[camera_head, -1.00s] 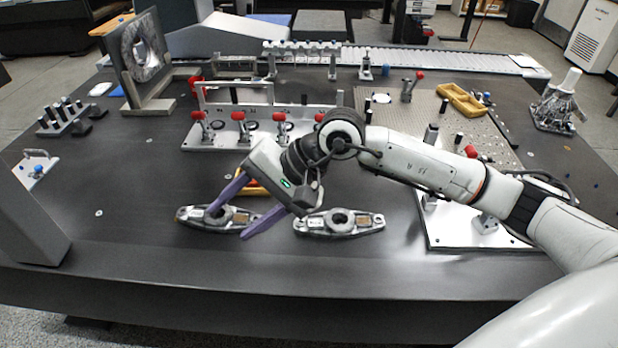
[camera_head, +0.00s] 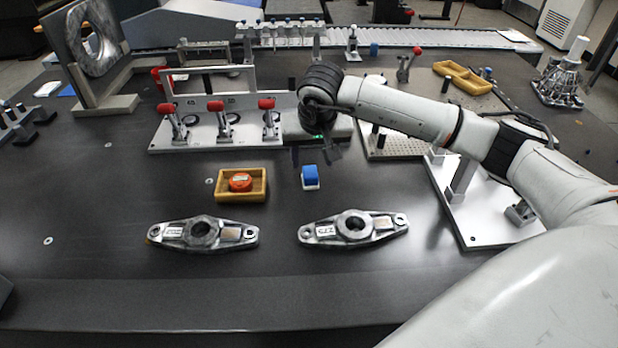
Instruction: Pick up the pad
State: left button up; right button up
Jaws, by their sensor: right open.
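A small block with a blue top and white lower part (camera_head: 310,177) stands on the dark table, right of a yellow tray (camera_head: 240,197); it may be the pad. The tray holds a round orange-red piece (camera_head: 241,182), and I cannot tell for sure which of the two is the pad. My right gripper (camera_head: 319,155) is open, just behind and above the blue-and-white block, pointing down in front of the clamp fixture. Its fingers are dark and partly hidden by the wrist. Nothing shows between them. My left gripper is out of view.
Two metal castings (camera_head: 203,233) and (camera_head: 354,229) lie in front of the tray and block. A fixture with red-handled clamps (camera_head: 190,142) stands behind. A white plate with posts (camera_head: 480,205) is at right. The front table strip is clear.

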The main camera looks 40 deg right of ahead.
aim_at(310, 172)
jog(key=shift+a+x, duration=0.15)
jog(key=shift+x, duration=1.4)
jog(key=shift+a+x, duration=0.15)
jog(key=shift+x, duration=1.4)
jog(key=shift+s, duration=0.15)
jog(key=c, duration=1.1)
notch_tip(310, 172, up, 10)
jog(key=shift+f, duration=0.1)
